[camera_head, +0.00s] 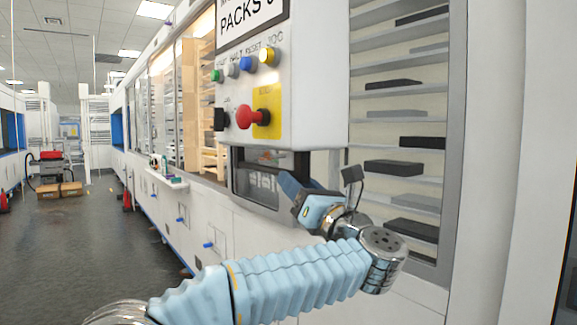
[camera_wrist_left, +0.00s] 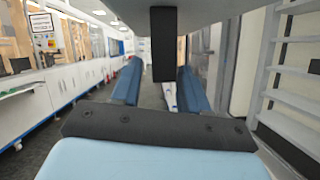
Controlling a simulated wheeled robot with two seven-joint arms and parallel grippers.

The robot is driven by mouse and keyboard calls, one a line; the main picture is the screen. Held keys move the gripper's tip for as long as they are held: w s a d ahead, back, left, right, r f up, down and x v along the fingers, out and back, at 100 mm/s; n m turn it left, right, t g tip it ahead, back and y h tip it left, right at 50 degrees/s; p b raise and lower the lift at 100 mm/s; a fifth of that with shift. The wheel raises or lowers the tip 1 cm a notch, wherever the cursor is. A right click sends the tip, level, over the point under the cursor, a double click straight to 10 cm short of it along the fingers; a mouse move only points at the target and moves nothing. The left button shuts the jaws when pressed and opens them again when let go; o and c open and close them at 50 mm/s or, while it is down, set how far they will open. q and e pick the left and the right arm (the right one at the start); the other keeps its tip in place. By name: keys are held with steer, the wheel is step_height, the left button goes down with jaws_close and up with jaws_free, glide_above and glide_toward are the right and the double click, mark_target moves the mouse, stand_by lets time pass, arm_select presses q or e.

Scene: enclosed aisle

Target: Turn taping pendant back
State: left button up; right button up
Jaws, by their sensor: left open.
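The taping pendant (camera_head: 320,90) is a white box with a "PACKS" label, a row of coloured buttons and a red knob on a yellow plate. It fills the upper middle of the head view. A black post (camera_head: 302,164) hangs from its underside. My left gripper (camera_head: 297,188) is just below the box, near the post. In the left wrist view, the post (camera_wrist_left: 163,45) comes down between the two spread blue fingers of my left gripper (camera_wrist_left: 160,88), with space visible on both sides. The fingers do not appear closed on it. My right gripper is not in view.
A shelf rack (camera_head: 405,115) with dark items stands right of the pendant. White cabinets (camera_head: 210,240) run along the aisle to the left. A dark window (camera_head: 257,180) sits behind the gripper.

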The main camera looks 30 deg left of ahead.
arm_select(q)
steer(key=p+x, duration=0.1)
steer(key=x, duration=0.3)
steer(key=shift+a, duration=0.1)
jaws_close()
